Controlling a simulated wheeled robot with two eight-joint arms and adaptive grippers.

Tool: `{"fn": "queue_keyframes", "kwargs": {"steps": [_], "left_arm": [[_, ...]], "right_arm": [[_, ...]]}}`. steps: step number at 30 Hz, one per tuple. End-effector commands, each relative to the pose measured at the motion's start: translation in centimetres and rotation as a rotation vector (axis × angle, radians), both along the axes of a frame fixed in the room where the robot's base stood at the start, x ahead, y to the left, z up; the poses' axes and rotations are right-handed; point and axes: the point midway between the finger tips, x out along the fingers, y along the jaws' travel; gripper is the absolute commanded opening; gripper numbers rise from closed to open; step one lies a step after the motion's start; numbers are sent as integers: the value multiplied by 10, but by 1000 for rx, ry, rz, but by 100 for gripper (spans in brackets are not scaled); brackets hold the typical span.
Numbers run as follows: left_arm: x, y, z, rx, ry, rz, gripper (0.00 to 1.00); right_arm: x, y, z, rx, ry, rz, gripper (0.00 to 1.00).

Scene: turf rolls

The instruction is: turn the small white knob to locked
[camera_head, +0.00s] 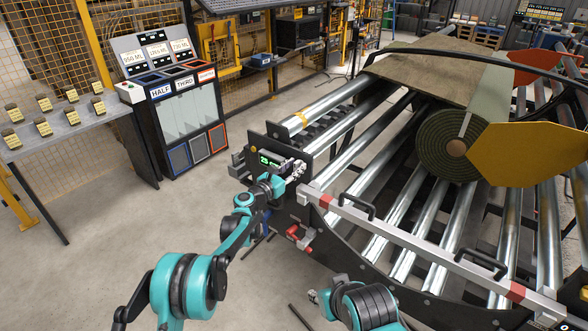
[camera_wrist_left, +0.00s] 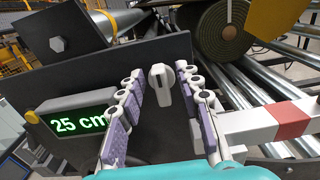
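The small white knob (camera_wrist_left: 161,76) sits on a dark panel (camera_wrist_left: 62,81) in the left wrist view, with its grip roughly upright. My left gripper (camera_wrist_left: 162,84) is open, its two padded fingers on either side of the knob with gaps showing. In the head view my left gripper (camera_head: 294,169) is at the machine's corner, beside the green display (camera_head: 270,158), and the knob is too small to make out there. The display reads "25 cm" in the left wrist view (camera_wrist_left: 78,124). My right gripper (camera_head: 315,297) is low at bottom centre; its fingers are unclear.
A white bar with red bands (camera_head: 398,236) and black handles crosses the machine's front, close right of my left gripper. A turf roll (camera_head: 447,146) lies on the metal rollers behind. Floor between is clear.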

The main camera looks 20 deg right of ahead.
Motion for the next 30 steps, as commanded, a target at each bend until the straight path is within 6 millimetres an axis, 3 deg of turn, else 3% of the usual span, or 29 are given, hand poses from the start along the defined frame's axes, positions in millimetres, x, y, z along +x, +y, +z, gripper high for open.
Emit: {"fn": "queue_keyframes", "kwargs": {"steps": [6, 10, 22, 30], "left_arm": [[0, 0, 0, 1, -1, 0, 32], [0, 0, 0, 1, -1, 0, 0], [0, 0, 0, 18, -23, 0, 0], [-1, -1, 0, 109, -140, 0, 0]], "right_arm": [[0, 0, 0, 0, 0, 0, 34], [0, 0, 0, 0, 0, 0, 34], [0, 0, 0, 0, 0, 0, 34], [0, 0, -1, 0, 0, 0, 34]]}}
